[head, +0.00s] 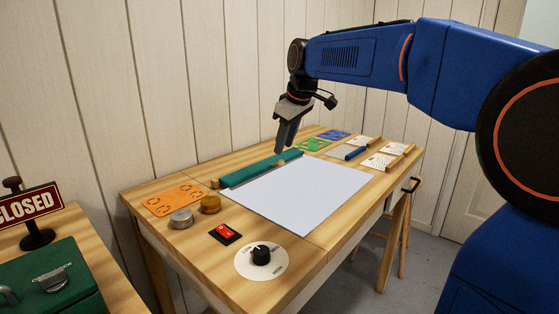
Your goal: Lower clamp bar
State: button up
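The clamp bar (262,170) is a long green bar along the back left edge of a pale white sheet (300,195) on the wooden table. A small light wooden knob or block shows at about its middle. My gripper (284,146) points down just above the bar, right of its middle, with dark fingers near the bar's far part. I cannot tell whether it touches the bar. The fingers look close together, but any gap between them is too small to make out. Whether the bar is raised or flat on the sheet is hard to tell.
A red switch (225,233) and a black dial (261,255) sit at the table's front. A green box (50,278) stands on another table.

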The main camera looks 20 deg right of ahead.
aim_at(271, 164)
jog(key=x, duration=0.7)
jog(key=shift+w+f, duration=0.1)
jog(key=shift+f, duration=0.15)
grip_shut()
